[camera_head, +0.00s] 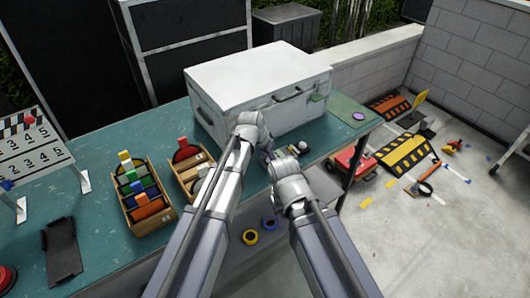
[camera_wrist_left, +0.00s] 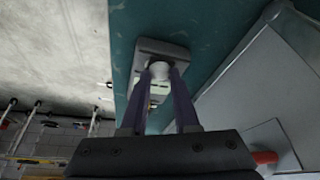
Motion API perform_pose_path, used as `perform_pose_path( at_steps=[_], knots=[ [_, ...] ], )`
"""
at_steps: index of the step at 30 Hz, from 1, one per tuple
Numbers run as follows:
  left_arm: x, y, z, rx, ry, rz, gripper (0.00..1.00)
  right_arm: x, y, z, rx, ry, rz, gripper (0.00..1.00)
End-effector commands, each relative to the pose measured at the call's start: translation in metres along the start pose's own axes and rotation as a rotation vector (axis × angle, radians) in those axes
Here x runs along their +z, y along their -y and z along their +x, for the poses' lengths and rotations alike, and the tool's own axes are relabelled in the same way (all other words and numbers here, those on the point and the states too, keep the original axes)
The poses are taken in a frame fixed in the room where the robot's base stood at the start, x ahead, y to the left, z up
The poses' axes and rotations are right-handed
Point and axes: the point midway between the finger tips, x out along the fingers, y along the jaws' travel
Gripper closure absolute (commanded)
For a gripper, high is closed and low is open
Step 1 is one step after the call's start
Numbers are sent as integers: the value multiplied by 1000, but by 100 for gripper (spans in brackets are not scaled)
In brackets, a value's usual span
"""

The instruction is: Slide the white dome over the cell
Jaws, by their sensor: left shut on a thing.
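My left gripper (camera_head: 268,153) is low over the teal table, in front of the white case. In the left wrist view its two purple fingers (camera_wrist_left: 165,85) are closed in on the white dome (camera_wrist_left: 159,69). The dome lies at the dark grey meter body (camera_wrist_left: 163,50); whether it covers the cell cannot be told. The cell itself is hidden. In the head view a small white dome (camera_head: 303,146) shows near the table's front edge. My right arm's wrist is just right of the left gripper; its fingers are hidden behind it.
The white case (camera_head: 258,82) stands close behind the grippers. A black clip-like object (camera_head: 62,250) lies at front left. A purple disc (camera_head: 358,116) lies at the table's right end.

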Motion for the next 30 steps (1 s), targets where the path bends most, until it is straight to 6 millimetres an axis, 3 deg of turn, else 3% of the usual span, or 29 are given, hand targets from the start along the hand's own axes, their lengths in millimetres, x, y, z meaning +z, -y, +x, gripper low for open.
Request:
perform_pose_path(
  at_steps=[3,10,11,18,30],
  knots=[
    [6,-14,-2,2,0,2,100,0,0,0,0,0,0,50],
    [5,-13,-2,3,1,1,100,0,0,0,0,0,0,50],
    [5,-13,-2,3,1,1,68,0,0,0,0,0,0,50],
    [5,-13,-2,1,0,1,42,0,0,0,0,0,0,50],
    [4,-12,-8,1,0,0,42,0,0,-5,0,0,0,50]
  ],
)
